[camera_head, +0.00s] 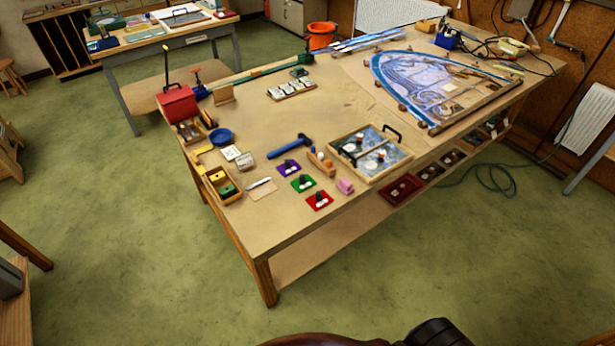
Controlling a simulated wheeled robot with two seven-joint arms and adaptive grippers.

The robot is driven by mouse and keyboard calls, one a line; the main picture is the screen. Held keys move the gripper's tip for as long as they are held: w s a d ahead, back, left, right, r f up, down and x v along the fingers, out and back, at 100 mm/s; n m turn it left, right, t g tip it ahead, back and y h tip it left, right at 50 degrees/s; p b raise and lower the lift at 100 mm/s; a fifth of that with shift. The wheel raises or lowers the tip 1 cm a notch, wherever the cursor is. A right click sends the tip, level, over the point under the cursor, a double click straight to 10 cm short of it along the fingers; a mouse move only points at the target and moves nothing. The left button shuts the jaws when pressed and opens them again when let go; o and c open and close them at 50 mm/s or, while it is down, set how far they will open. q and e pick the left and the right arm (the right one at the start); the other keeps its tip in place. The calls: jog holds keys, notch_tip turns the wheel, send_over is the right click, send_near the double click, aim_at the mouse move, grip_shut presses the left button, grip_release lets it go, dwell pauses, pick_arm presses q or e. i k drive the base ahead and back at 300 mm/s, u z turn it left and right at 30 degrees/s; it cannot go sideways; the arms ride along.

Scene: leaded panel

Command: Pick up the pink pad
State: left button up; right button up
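The pink pad (345,187) is a small pink block near the front edge of the large wooden workbench. It lies just right of a red square (319,201) with a dark knob on it, and in front of a framed tray with black handles (371,154). Nothing covers the pad. Neither of my grippers can be made out in the head view. A dark rounded part shows at the bottom edge, too cut off to tell what it is.
The workbench (350,221) has bare wood at its front corner. Near the pad are green (303,183) and purple (288,168) squares, a small wooden block holder (321,163) and a blue hammer (290,146). Green floor (150,240) is open around the bench.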

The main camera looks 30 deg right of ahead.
aim_at(345, 186)
jog(key=z, duration=0.05)
jog(key=i, duration=1.2)
jog(key=z, duration=0.75)
